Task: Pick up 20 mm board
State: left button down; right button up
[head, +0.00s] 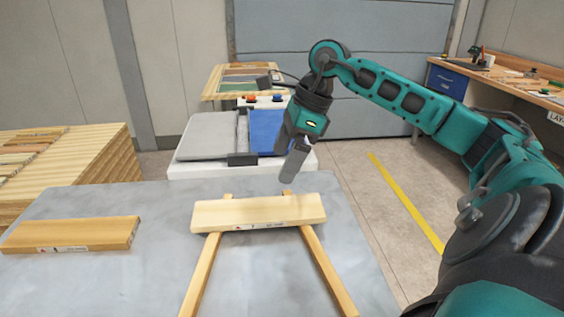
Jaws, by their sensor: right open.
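A pale wooden board (258,211) lies crosswise on two wooden strips on the grey table, with a small label on its front edge. A darker, more orange board (70,235) lies flat at the table's left, also with a label on its front edge. The label print is too small to read, so I cannot tell which is the 20 mm board. My right gripper (291,168) is open and empty, pointing down above and behind the pale board's right half. It does not appear to touch the board. My left gripper is out of view.
The two strips (203,282) (327,270) spread apart toward the front. A machine with grey and blue panels (212,136) stands behind the table. Stacked boards (75,165) are at the left and a workbench (500,85) at the right. The table between the boards is clear.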

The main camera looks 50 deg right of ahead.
aim_at(111, 234)
jog(key=k+j, duration=0.35)
jog(key=j, duration=0.2)
jog(key=k+j, duration=0.35)
jog(key=j, duration=0.15)
